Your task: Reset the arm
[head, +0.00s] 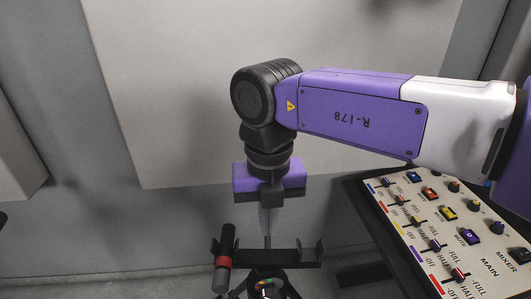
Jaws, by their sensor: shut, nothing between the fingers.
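My gripper (266,238) hangs from the purple and white arm in the middle of the head view. It points down and its fingers look closed together, with nothing seen between them. The fingertips are in front of or just above a black holder (300,257); I cannot tell whether they touch it. My arm reaches in from the right edge and bends down at a dark joint.
A mixer panel (455,235) with sliders and coloured buttons is at right, below my arm. A grey wall with pale panels (170,100) is behind. Floor at lower left looks clear.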

